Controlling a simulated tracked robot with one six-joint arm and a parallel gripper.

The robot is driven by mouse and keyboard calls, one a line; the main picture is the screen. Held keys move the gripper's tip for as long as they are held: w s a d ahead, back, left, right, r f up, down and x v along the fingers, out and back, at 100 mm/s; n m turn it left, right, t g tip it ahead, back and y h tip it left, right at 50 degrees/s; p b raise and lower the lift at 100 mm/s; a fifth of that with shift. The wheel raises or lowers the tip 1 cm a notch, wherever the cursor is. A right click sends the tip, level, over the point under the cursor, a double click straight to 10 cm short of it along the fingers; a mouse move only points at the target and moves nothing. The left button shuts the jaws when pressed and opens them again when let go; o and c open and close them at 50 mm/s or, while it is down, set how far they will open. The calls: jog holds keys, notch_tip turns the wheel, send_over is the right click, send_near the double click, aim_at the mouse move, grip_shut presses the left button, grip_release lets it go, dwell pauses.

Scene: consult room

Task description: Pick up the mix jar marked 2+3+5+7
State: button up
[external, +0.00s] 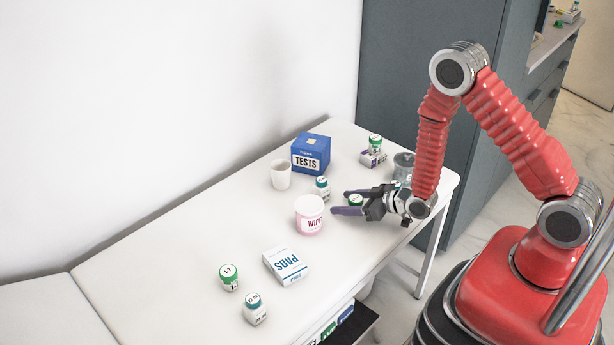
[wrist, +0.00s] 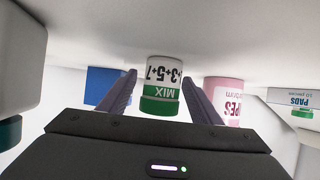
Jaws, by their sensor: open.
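The mix jar (wrist: 162,77) is white with a green lid and shows upside down in the wrist view. Its label reads MIX and +3+5+7, with the left end of the marking turned out of sight. My gripper is open, with one dark finger on each side of the jar.
Behind are a white cup (external: 280,176), a blue tests box (external: 311,153) and a grey cup (external: 403,166). A pads box (external: 286,267) and another green-lidded jar (external: 229,279) stand nearer the front.

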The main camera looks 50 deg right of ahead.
jog(key=shift+w+a+f, duration=0.1)
jog(key=shift+w+f, duration=0.1)
jog(key=shift+w, duration=0.1)
dwell(0.4)
jog(key=c, duration=1.1)
jog(key=shift+r, duration=0.1)
jog(key=shift+c, duration=0.2)
notch_tip(320, 180, up, 10)
dwell(0.7)
